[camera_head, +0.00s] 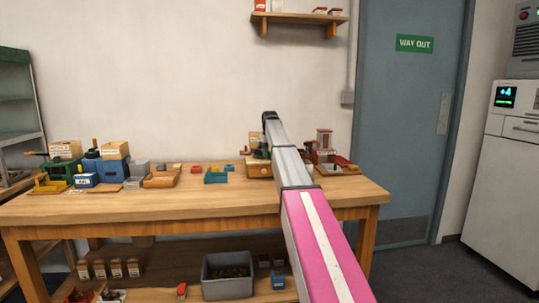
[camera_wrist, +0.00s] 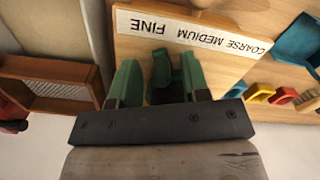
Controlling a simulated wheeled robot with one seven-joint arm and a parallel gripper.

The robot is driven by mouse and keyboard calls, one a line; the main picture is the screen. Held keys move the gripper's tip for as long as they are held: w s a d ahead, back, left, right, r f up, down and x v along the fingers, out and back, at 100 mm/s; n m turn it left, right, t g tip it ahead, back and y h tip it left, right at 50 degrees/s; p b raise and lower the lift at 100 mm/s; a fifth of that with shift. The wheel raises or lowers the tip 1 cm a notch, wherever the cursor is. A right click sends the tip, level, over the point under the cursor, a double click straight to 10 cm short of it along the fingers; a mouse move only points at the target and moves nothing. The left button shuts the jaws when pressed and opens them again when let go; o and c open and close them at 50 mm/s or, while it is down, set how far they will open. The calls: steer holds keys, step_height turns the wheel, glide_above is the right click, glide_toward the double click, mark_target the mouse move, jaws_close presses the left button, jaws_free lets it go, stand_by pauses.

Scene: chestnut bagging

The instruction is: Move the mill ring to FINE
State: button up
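The mill (camera_head: 258,168) stands on the workbench in the head view, with a wooden drawer base and a green top partly hidden by my arm. In the wrist view, a white scale strip (camera_wrist: 195,34) on wood reads COARSE, MEDIUM, FINE, upside down. A green part, seemingly of the mill ring (camera_wrist: 163,68), lies below the strip near the word FINE; the exact setting is unclear. My gripper (camera_wrist: 157,78) is over the mill, its two green-looking fingers apart on either side of this part. A gap shows at the left finger. The rest of the ring is hidden.
The workbench (camera_head: 205,194) carries wooden and coloured trays left of the mill, and a small red-brown device (camera_head: 324,140) to its right. In the wrist view, a mesh-bottomed wooden frame (camera_wrist: 50,85) lies left and a blue tray (camera_wrist: 300,42) right.

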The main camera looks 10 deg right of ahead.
steer(key=shift+r, duration=0.1)
step_height(320, 180, up, 10)
steer(key=shift+f, duration=0.15)
steer(key=shift+r, duration=0.45)
